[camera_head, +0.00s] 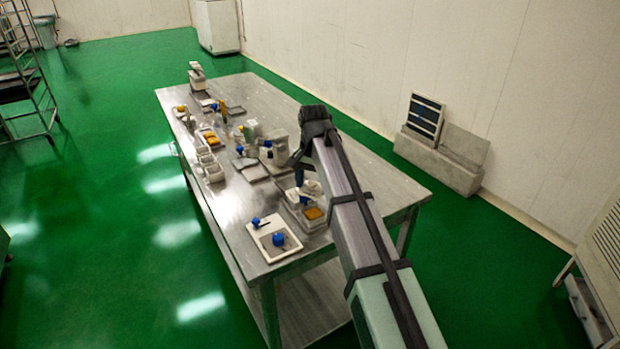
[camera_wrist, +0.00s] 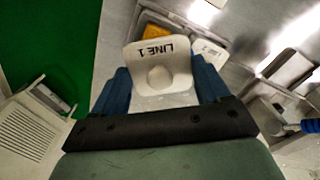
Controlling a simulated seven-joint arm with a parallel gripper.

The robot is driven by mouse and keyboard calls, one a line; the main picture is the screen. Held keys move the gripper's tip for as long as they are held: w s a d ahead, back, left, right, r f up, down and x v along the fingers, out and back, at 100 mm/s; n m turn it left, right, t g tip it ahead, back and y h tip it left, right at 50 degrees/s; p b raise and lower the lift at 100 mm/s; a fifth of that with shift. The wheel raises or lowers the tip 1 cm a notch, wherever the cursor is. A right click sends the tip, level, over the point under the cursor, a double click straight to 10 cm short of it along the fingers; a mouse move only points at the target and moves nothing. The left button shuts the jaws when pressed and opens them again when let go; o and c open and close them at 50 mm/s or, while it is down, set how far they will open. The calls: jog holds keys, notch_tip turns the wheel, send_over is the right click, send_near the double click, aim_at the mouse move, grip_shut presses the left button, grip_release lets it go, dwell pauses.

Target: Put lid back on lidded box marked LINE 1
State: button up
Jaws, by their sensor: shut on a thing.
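My gripper (camera_wrist: 161,78) is shut on a white lid (camera_wrist: 158,58) marked LINE 1, with a round knob in its middle. The blue fingers are on either side of the lid. In the head view my gripper (camera_head: 297,163) is over the right part of the steel table, and I cannot make out the lid there. An open box with orange contents (camera_wrist: 153,22) lies beyond the lid in the wrist view, partly hidden by it. An open box with orange contents also shows in the head view (camera_head: 314,226). I read no LINE 1 mark on a box.
A second white marked piece (camera_wrist: 209,47) lies beside the held lid in the wrist view. A white tray with blue items (camera_head: 265,229) is at the table's near end. Small white containers (camera_head: 212,172) line the left edge. The table's right side (camera_head: 375,185) is clear.

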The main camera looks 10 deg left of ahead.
aim_at(313, 213)
jog(key=n, duration=0.5)
jog(key=shift+s+d+n, duration=0.15)
jog(key=shift+s+n, duration=0.15)
jog(key=n, duration=0.5)
jog(key=shift+f+n, duration=0.1)
jog(key=shift+n, duration=0.2)
jog(key=shift+f, duration=0.15)
jog(key=shift+f, duration=3.05)
jog(key=shift+f, duration=0.35)
jog(key=o, duration=1)
jog(key=shift+r, duration=0.2)
